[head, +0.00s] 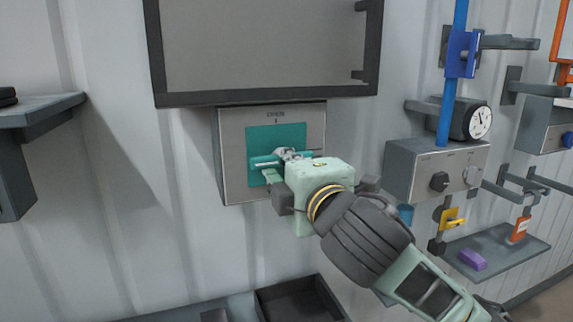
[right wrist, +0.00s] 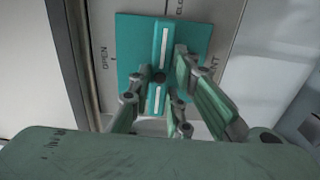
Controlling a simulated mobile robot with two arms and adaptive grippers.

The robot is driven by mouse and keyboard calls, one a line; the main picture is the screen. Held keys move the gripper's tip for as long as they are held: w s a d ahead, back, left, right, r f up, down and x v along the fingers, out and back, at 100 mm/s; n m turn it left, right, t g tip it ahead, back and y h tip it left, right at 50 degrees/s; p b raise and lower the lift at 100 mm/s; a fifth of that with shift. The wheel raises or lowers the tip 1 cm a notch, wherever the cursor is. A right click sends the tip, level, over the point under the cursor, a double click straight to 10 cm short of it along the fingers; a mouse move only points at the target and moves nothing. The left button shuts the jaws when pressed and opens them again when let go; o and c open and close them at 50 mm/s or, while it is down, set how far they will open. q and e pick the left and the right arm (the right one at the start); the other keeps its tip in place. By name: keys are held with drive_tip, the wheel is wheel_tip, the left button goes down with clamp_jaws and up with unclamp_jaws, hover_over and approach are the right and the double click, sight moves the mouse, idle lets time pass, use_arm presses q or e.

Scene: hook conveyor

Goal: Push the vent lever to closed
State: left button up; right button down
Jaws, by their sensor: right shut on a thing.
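The vent lever (head: 260,162) is a teal bar with a white stripe on a teal plate (head: 290,134), set in a grey wall box. In the head view it lies about level. In the right wrist view the lever (right wrist: 164,45) runs up the picture, in line with the mark whose label starts "CLO". The "OPEN" label is on the left there. My right gripper (head: 277,166) is shut on the lever and hides part of it. Its fingers also show in the right wrist view (right wrist: 160,78), one on each side of the bar. My left gripper is not in view.
A dark-framed panel (head: 270,97) is just above the lever box. A dark tray (head: 300,303) lies below. A grey shelf (head: 40,112) juts out at left.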

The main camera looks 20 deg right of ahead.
drive_tip(key=c, duration=1.6)
unclamp_jaws()
drive_tip(key=shift+c, duration=0.2)
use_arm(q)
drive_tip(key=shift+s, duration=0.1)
